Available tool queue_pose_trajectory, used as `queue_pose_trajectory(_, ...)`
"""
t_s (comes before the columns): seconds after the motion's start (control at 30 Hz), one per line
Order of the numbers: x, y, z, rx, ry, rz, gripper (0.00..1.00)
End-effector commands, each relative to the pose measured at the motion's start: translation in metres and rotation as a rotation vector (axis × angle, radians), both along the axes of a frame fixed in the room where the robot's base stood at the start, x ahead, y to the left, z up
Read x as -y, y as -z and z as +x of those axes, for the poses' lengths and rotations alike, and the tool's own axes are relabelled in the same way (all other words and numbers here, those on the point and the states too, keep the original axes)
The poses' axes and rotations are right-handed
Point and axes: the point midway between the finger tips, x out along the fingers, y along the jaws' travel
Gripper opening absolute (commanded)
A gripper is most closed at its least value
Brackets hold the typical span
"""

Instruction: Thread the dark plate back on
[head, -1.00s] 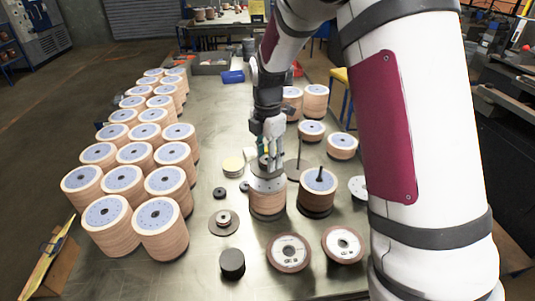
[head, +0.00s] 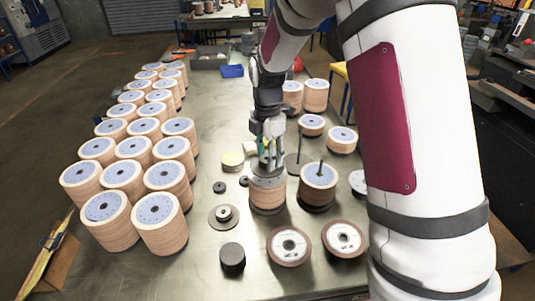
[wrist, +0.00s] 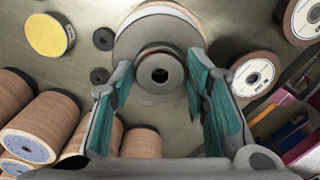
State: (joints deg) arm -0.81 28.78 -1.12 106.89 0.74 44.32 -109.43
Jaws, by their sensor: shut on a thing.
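My gripper (head: 268,160) is over a stack of flap discs (head: 268,195) in the head view, with its fingers pointing down at the stack's top. In the wrist view its teal-padded fingers (wrist: 168,92) stand on both sides of a grey round plate with a raised hub and a centre hole (wrist: 160,75). They are shut on this dark plate. A wide pale disc face with a brown rim (wrist: 160,22) shows behind it. I cannot tell whether the plate touches the stack. Right beside it, another stack (head: 318,178) has a thin dark post rising through its centre.
Rows of flap-disc stacks (head: 122,175) fill the left side. A disc with a hub (head: 224,217), a black cylinder (head: 232,258) and labelled discs (head: 289,247) lie in front. A bare post on a base (head: 298,150) stands behind right.

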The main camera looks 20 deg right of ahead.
Motion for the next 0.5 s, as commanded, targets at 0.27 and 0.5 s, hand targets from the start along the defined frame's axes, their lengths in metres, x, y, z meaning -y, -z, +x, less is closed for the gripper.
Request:
queue_pose_trajectory(0.27, 0.0, 0.0006, 0.0004, 0.001, 0.0, 0.0, 0.0)
queue_pose_trajectory(0.5, 0.0, 0.0087, 0.0005, 0.0, 0.0, 0.0, 0.0)
